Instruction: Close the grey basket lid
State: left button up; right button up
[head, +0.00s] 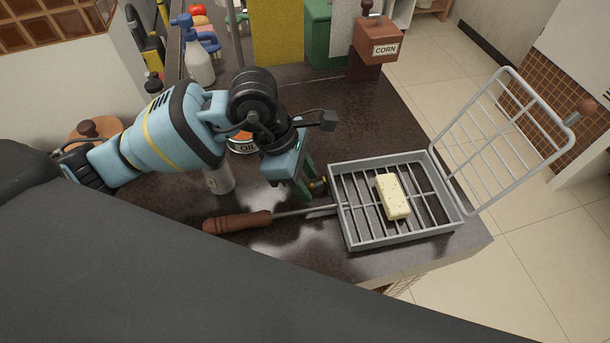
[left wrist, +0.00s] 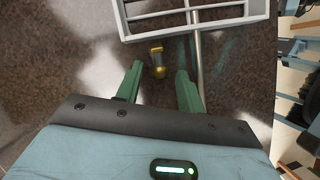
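The grey basket (head: 400,238) sits on the dark counter near its right corner, with a pale speckled block (head: 393,196) on its bars. Its grey wire lid (head: 490,150) stands open, leaning back beyond the basket's right side, with a brown knob (head: 586,106) at its far end. A rod with a brown wooden handle (head: 237,222) runs left from the basket. My left gripper (head: 312,188) is just left of the basket, pointing down. In the left wrist view its green fingers (left wrist: 160,88) are apart with nothing gripped. The basket's edge (left wrist: 195,27) shows ahead of them. My right gripper is out of view.
A small brass-ended item (left wrist: 157,62) lies on the counter ahead of the left fingers. An oil can (head: 242,144) and a grey cylinder (head: 219,180) stand near my left arm.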

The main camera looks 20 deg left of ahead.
pick_arm(q)
grip_shut()
jog(key=shift+f, duration=0.1)
dwell(0.4)
grip_release()
jog(key=v, duration=0.8)
